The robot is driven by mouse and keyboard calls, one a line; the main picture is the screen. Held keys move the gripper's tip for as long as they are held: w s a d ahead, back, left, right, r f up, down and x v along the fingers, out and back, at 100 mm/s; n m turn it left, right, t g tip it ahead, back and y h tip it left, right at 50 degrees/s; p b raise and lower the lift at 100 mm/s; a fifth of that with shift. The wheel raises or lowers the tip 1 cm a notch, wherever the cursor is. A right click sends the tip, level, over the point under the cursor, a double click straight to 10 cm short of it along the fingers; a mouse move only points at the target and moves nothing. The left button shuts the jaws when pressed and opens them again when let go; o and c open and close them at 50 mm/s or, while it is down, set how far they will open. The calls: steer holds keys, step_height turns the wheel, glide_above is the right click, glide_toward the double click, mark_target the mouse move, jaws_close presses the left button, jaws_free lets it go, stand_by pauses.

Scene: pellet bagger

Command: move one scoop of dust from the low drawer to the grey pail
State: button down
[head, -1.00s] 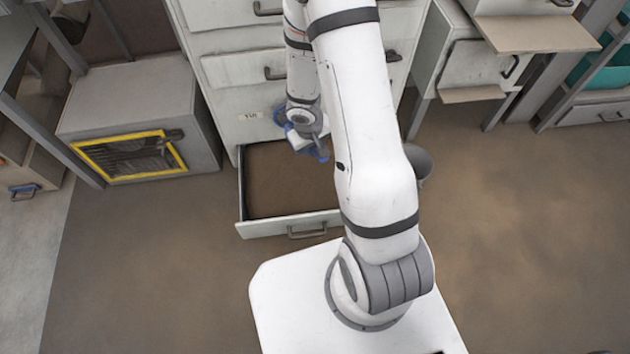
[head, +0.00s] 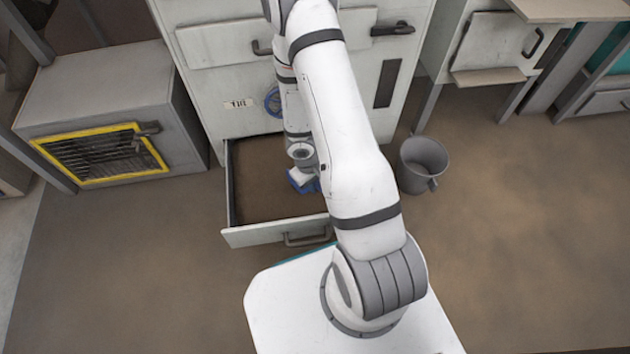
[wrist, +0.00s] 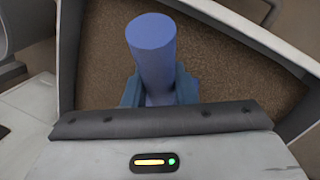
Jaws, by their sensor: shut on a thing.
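The low drawer (head: 262,236) is pulled out at the foot of the pale cabinet, with brown dust (head: 262,180) spread across it. My gripper (head: 303,182) is over the right part of the drawer, pointing down. In the wrist view my gripper (wrist: 158,94) is shut on a blue cylindrical handle (wrist: 151,42), which I take for the scoop's. The scoop's bowl is hidden below the gripper, so I cannot tell whether it touches the dust or holds any. The grey pail (head: 421,168) stands on the floor right of the drawer; little of its inside shows.
A blue ring-shaped thing (head: 272,101) is on the cabinet front above the drawer. A grey box with a yellow-framed window (head: 105,155) stands at left. The drawer's walls (head: 231,185) surround my gripper. The floor (head: 520,220) right of the pail is clear.

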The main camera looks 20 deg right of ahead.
steer(key=shift+t, duration=0.6)
steer(key=w+f, duration=0.2)
steer(key=w+f+p, duration=0.1)
steer(key=w+f, duration=0.1)
steer(key=w, duration=0.1)
steer(key=w+a+f, duration=0.1)
steer(key=w, duration=0.1)
steer(key=shift+w+a+f+p, duration=0.1)
steer(key=shift+w+f+p, duration=0.2)
steer(key=shift+f, duration=0.1)
steer(key=s+r+b, duration=0.1)
steer(key=b, duration=0.4)
steer(key=shift+r+t, duration=0.2)
steer(key=shift+t, duration=0.2)
steer(key=shift+t+y, duration=0.3)
steer(key=shift+t, duration=0.4)
steer(key=s+r, duration=0.1)
steer(key=r, duration=0.1)
steer(key=s+r, duration=0.1)
steer(key=r, duration=0.2)
steer(key=s+r, duration=0.1)
steer(key=r, duration=0.2)
steer(key=shift+s+d+b, duration=0.1)
steer(key=shift+d+b, duration=0.25)
steer(key=shift+b, duration=0.05)
